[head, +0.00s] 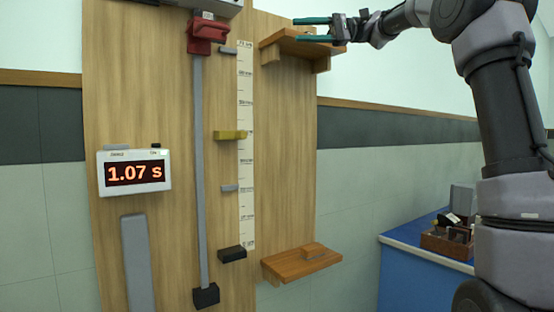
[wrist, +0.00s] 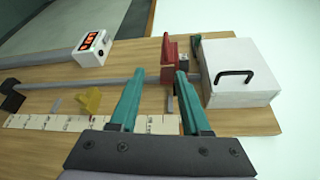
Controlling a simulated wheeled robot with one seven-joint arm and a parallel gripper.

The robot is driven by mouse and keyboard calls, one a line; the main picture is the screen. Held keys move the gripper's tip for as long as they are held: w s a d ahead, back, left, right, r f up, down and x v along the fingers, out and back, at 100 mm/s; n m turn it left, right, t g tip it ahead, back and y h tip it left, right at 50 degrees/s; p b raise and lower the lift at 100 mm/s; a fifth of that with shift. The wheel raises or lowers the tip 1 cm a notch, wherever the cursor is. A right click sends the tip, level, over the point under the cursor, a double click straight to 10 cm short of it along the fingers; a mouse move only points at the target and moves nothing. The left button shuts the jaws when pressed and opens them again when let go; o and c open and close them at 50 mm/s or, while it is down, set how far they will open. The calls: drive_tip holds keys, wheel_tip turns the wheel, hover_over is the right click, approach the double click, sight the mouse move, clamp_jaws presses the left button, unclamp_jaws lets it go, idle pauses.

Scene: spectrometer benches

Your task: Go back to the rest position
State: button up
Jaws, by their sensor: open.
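My gripper (head: 314,29) has two teal fingers and reaches in from the upper right in the head view, at the height of the upper wooden shelf. In the wrist view the gripper (wrist: 160,95) is open, with nothing between its fingers. Beyond the fingertips in the wrist view is a red block (wrist: 168,58) on the grey vertical rail. The red block also shows near the rail's top in the head view (head: 207,33).
A wooden board carries a grey rail (head: 200,160), a paper scale (head: 246,150), a yellow marker (head: 230,135), a timer (head: 134,173) reading 1.07 s and a lower shelf (head: 300,264). A white box with a black handle (wrist: 238,75) is at the top. A blue bench (head: 425,255) stands right.

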drive_tip(key=s+f+m+t+h, duration=0.3)
drive_tip(key=s+f+t+h, duration=0.3)
drive_tip(key=f, duration=0.9)
drive_tip(key=s+d+f+t+h, duration=0.2)
drive_tip(key=s+d+f+h, duration=0.2)
drive_tip(key=s+d+f, duration=0.3)
drive_tip(key=s+d+f+m+t+h, duration=0.1)
drive_tip(key=s+d+f+h, duration=0.3)
drive_tip(key=s+d+f, duration=0.4)
wheel_tip(320, 180, down, 7)
drive_tip(key=shift+d+r+t, duration=0.1)
drive_tip(key=shift+d+t, duration=0.6)
drive_tip(key=shift+d, duration=0.2)
drive_tip(key=shift+a, duration=0.15)
